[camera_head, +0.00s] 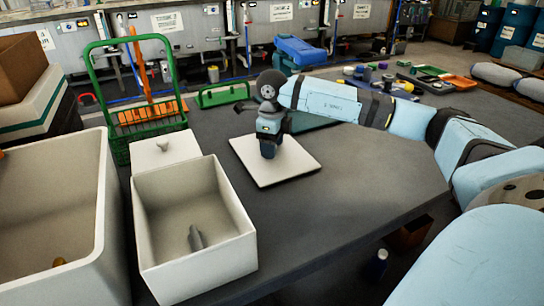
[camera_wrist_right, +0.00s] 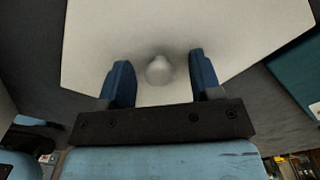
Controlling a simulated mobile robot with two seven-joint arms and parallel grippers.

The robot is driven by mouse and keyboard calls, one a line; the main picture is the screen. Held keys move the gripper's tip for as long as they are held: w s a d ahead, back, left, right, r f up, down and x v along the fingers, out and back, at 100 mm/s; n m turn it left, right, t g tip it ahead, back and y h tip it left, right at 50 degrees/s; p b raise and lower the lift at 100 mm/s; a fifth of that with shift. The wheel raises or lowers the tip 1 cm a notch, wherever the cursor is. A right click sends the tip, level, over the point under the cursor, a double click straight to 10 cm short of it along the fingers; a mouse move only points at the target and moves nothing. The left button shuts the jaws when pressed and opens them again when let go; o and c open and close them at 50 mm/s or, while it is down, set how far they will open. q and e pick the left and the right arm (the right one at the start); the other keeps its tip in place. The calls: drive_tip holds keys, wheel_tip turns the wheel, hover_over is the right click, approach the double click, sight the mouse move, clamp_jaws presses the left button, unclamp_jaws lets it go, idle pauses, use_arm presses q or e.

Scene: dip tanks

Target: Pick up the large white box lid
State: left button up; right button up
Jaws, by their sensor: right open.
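The large white box lid (camera_head: 300,172) lies flat on the dark table, right of the open white box. In the right wrist view the lid (camera_wrist_right: 210,30) fills much of the picture, with its round knob (camera_wrist_right: 158,70) near the middle. My right gripper (camera_head: 268,150) points down over the lid and hides the knob in the head view. In the right wrist view my right gripper (camera_wrist_right: 159,62) is open, with one blue finger on each side of the knob and gaps to both. My left gripper is not in view.
The open white box (camera_head: 205,270) holds a small grey piece (camera_head: 196,238). A smaller white lid with a knob (camera_head: 164,145) sits behind it. A larger white tank (camera_head: 105,220) stands at left. A green basket (camera_head: 145,135) stands behind. The table's right front (camera_head: 370,220) is clear.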

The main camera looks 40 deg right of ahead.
clamp_jaws()
idle(0.3)
